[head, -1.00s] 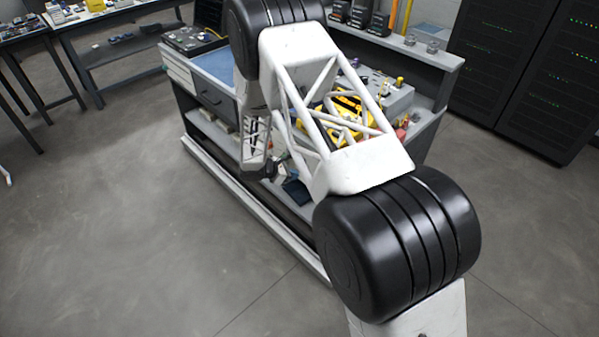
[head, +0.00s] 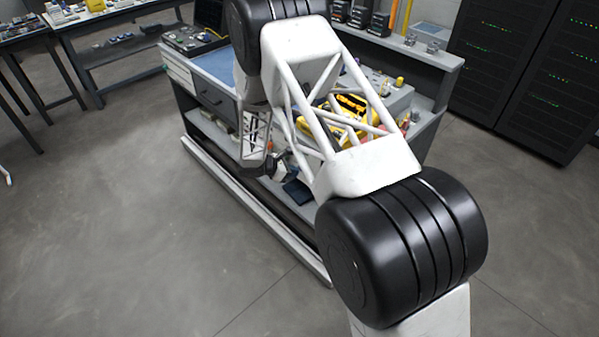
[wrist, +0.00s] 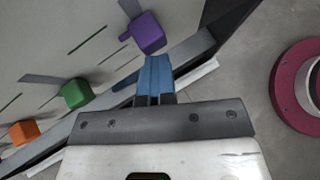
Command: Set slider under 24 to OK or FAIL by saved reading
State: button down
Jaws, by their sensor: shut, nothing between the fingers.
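In the wrist view, several coloured slider knobs stand along a light grey panel (wrist: 40,40) with thin dark slots: a purple knob (wrist: 148,32), a green knob (wrist: 76,93) and an orange knob (wrist: 24,132). My gripper (wrist: 154,62) has blue fingers shut together with nothing between them. Its tips are just below the purple knob in the picture; I cannot tell whether they touch it. No number 24, OK or FAIL marking is readable. In the head view, the slider panel cannot be made out behind my arm.
A magenta ring-shaped object (wrist: 288,88) is at the right of the wrist view. In the head view, a workbench (head: 225,140) holds a blue mat (head: 215,64) and a yellow item (head: 352,104) partly behind my arm. Dark racks (head: 525,70) stand at right. The left floor is clear.

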jog(key=shift+w+d+r, duration=0.3)
jog(key=shift+d+r, duration=0.2)
jog(key=shift+r, duration=0.15)
jog(key=shift+w+d+r, duration=0.3)
jog(key=shift+d+r, duration=0.15)
jog(key=shift+r, duration=0.15)
jog(key=shift+f, duration=0.65)
jog(key=s+a, duration=0.5)
jog(key=shift+s+f, duration=0.25)
jog(key=shift+f, duration=0.05)
dwell(0.9)
dwell(0.3)
jog(key=shift+r, duration=0.1)
